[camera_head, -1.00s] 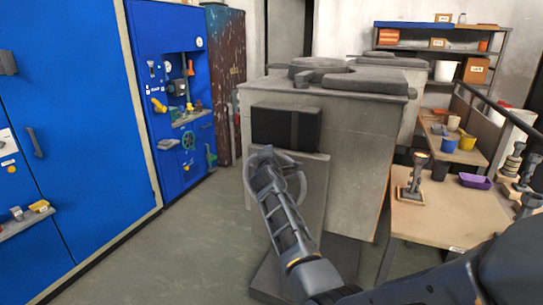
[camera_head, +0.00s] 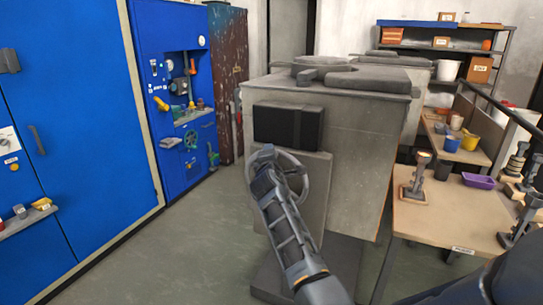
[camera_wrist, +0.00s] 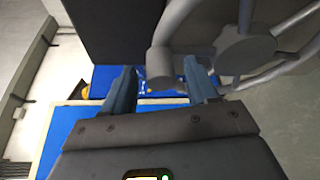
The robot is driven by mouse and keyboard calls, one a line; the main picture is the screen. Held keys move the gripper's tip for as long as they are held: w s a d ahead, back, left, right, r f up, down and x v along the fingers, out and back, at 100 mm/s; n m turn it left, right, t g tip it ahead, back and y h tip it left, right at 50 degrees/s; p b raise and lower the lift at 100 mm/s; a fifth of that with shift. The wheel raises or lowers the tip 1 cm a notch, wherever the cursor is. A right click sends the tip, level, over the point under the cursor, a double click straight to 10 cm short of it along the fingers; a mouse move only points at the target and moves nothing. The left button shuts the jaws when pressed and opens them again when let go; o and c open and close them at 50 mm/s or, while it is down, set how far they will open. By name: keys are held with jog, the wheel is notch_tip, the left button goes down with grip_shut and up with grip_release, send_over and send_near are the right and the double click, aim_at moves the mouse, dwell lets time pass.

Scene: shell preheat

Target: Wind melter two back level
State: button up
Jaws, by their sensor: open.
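The near melter (camera_head: 345,150) is a grey block with a black panel (camera_head: 287,126) on its front. Its grey handwheel (camera_head: 305,170) sits below the panel, partly hidden by my arm. No label shows which melter is number two. My gripper (camera_head: 263,157) is at the wheel's left side. In the wrist view my gripper (camera_wrist: 162,82) has its two fingers apart. The wheel's stubby handle (camera_wrist: 160,66) shows between and just beyond the fingertips; I cannot tell whether they touch it. The wheel hub (camera_wrist: 243,46) and spokes are right of the fingers.
A second grey block (camera_head: 415,75) stands behind the melter. A blue cabinet wall (camera_head: 90,120) runs along the left. A wooden table (camera_head: 440,220) with a dark tool and purple tray (camera_head: 478,181) stands right. Floor (camera_head: 180,255) is clear between cabinet and melter.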

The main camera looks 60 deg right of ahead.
jog(key=shift+v, duration=1.95)
jog(key=s+a+f+t+y, duration=0.2)
jog(key=s+a+f+y, duration=0.15)
jog(key=a+f, duration=0.45)
jog(key=s+a+f+t+y, duration=0.2)
jog(key=s+a+f+t, duration=0.15)
jog(key=a, duration=0.85)
jog(key=s+a+f+m+t+y, duration=0.1)
jog(key=s+a+y, duration=0.1)
jog(key=s+a, duration=0.45)
jog(key=s+a+f+m+y, duration=0.1)
jog(key=s+a+f+y, duration=0.15)
jog(key=s+a, duration=0.4)
jog(key=s+a+r+m+y, duration=0.2)
jog(key=s+a+r+m, duration=0.1)
jog(key=s+a+r, duration=0.3)
jog(key=s+a+r+m+y, duration=0.3)
jog(key=s+a+r, duration=0.2)
jog(key=s, duration=0.5)
jog(key=shift+s+a+r+t, duration=0.3)
jog(key=shift+a+r+t, duration=0.15)
jog(key=shift+a, duration=0.5)
